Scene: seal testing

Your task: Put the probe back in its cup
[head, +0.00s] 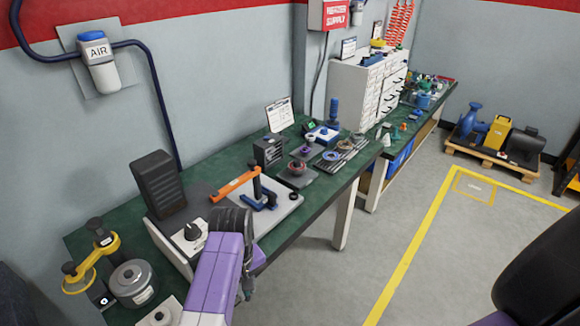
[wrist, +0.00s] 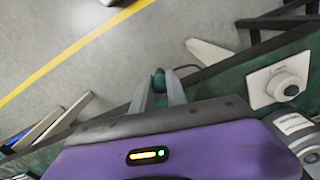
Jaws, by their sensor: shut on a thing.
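My gripper (wrist: 160,92) is shut on the probe (wrist: 159,79), whose small dark teal end shows between the fingertips in the wrist view. A thin dark cable (wrist: 188,67) runs from near it to the right. In the head view my gripper (head: 247,284) is beyond the bench's front edge, partly hidden by my purple arm; the probe cannot be made out there. A white square block with a round raised top (wrist: 278,84), possibly the cup, is on the bench to the right of the gripper in the wrist view. It also appears at the bottom of the head view (head: 160,312).
The green bench (head: 85,240) carries a knobbed unit (head: 190,236), a silver pot (head: 133,283), a yellow-handled tool (head: 95,262) and an orange-armed fixture (head: 236,184). A second bench (head: 425,118) stands beyond. The floor (head: 330,285) in front is clear.

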